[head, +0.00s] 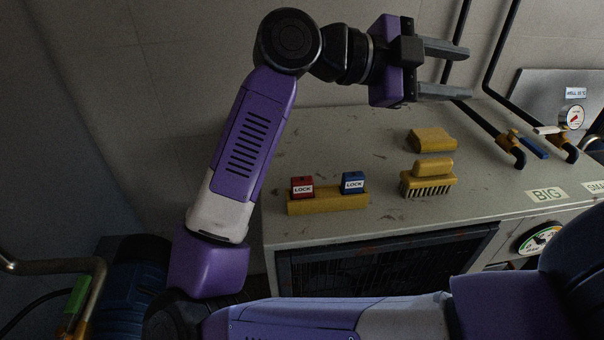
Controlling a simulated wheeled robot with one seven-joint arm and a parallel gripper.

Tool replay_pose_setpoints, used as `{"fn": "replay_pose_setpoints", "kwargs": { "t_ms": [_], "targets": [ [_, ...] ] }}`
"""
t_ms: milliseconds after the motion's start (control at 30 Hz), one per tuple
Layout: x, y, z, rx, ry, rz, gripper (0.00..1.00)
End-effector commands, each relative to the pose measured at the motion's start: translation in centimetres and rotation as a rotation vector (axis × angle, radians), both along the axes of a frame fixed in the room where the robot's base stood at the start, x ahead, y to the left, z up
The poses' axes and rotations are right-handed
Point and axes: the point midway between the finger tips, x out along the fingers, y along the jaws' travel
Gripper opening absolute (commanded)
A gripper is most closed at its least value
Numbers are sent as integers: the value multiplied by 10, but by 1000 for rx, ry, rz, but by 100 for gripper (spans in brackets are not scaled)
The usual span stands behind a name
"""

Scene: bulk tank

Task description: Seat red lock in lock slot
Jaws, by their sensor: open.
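The red lock (302,187), a small block with a white LOCK label, sits on the left part of a yellow holder (328,203) on the grey counter top. A blue lock (352,183) with the same label sits on the right part of that holder. My gripper (459,71) is held above the counter, up and to the right of the locks. Its two dark fingers point right, apart, with nothing between them. I cannot make out which place is the lock slot.
A yellow brush (427,180) and a yellow block (432,139) stand right of the holder. The counter (380,215) is bare around the holder.

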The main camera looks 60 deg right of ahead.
Motion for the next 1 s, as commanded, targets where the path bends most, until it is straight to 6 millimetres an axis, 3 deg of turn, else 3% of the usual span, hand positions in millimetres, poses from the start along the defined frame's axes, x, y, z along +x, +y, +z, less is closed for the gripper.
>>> {"fn": "replay_pose_setpoints", "kwargs": {
  "t_ms": [167, 400, 600, 700, 867, 1000],
  "targets": [
    [27, 6, -51, 371, -194, 78, 44],
    [94, 46, -101, 852, -422, 302, 44],
    [149, 92, -110, 1147, -566, 523, 44],
    [166, 108, -109, 1231, -608, 602, 44],
    [178, 120, -109, 1291, -636, 661, 44],
    [178, 121, -122, 1295, -636, 664, 44]
  ]
}}
